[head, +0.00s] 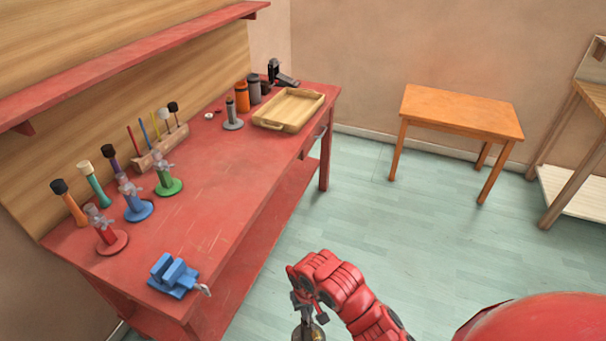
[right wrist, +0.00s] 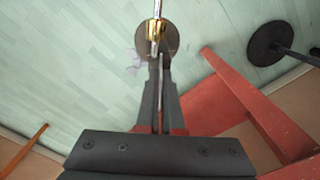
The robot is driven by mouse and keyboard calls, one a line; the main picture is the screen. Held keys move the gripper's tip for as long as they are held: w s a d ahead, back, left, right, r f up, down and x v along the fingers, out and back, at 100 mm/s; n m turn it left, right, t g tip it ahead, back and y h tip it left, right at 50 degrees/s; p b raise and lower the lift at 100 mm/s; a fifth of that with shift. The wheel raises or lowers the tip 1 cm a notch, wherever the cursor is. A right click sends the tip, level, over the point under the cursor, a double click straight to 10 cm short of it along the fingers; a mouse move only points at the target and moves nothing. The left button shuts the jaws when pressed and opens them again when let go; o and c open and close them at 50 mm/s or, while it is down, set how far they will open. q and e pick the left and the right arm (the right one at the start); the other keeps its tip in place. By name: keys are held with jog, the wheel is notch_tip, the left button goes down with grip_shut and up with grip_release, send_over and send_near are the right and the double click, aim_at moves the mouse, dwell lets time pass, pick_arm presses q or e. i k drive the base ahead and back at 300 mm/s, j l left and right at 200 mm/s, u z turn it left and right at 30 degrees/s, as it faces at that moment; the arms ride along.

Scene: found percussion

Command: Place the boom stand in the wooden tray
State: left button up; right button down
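The wooden tray (head: 257,122) lies at the far end of the red workbench in the head view, and looks empty. My right gripper (head: 306,303) is over the floor beside the bench, low in the head view. It is shut on a thin metal stand with a brass part (head: 308,332), apparently the boom stand. In the right wrist view the fingers (right wrist: 160,72) close around its rod, with the brass part (right wrist: 156,29) and a round dark disc beyond. The stand's lower part is cut off in the head view. My left gripper is out of view.
Dark and orange cylinders (head: 242,97) and a grey round-based stand (head: 232,118) stand near the tray. A blue vise (head: 173,275) and coloured stands (head: 137,205) occupy the near bench. An orange table (head: 460,110) stands at the back. Open floor lies between.

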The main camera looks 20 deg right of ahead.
aim_at(286, 115)
jog(key=i+l+z, duration=0.2)
jog(key=i+l, duration=1.15)
